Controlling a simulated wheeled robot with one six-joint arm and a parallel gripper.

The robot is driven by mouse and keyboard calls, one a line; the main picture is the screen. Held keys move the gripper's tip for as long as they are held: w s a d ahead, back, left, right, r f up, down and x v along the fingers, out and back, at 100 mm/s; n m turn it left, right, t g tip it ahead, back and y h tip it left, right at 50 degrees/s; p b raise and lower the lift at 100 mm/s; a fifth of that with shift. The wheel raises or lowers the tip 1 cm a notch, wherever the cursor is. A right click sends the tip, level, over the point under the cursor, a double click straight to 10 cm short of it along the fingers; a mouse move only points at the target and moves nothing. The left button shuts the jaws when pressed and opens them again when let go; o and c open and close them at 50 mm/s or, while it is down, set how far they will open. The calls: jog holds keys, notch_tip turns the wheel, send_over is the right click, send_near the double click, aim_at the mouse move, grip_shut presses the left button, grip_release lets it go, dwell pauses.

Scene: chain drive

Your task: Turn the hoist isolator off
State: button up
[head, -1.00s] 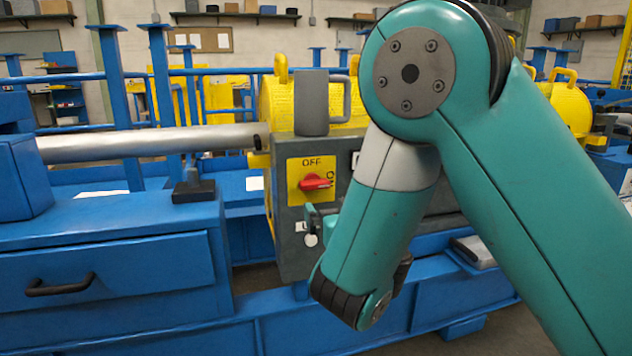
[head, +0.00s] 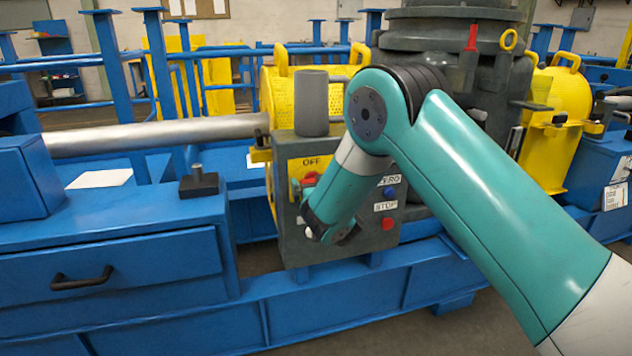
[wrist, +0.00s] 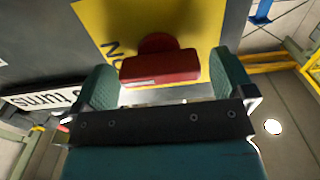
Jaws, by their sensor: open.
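The hoist isolator is a red rotary handle on a yellow plate (wrist: 195,22) fixed to a dark grey control box (head: 290,225). In the head view the red handle (head: 310,179) shows only in part beside my arm, with OFF printed above it. In the wrist view the red handle (wrist: 160,67) lies crosswise between the two green fingertips of my gripper (wrist: 160,85). The jaws are open, with a gap at each side of the handle.
The box also carries a blue button (head: 389,192) marked ZERO and a red STOP button (head: 388,223) right of my arm. A blue drawer bench (head: 130,265) stands to the left.

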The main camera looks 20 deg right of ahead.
jog(key=c, duration=0.9)
jog(key=n, duration=0.4)
jog(key=shift+a+n, duration=0.1)
jog(key=shift+n, duration=0.3)
jog(key=n+p, duration=0.1)
jog(key=n, duration=0.3)
jog(key=shift+n, duration=0.3)
jog(key=n+p, duration=0.2)
jog(key=n, duration=0.3)
jog(key=shift+a, duration=0.15)
jog(key=shift+f+n+p, duration=0.2)
jog(key=shift+n+p, duration=0.6)
jog(key=shift+n, duration=1)
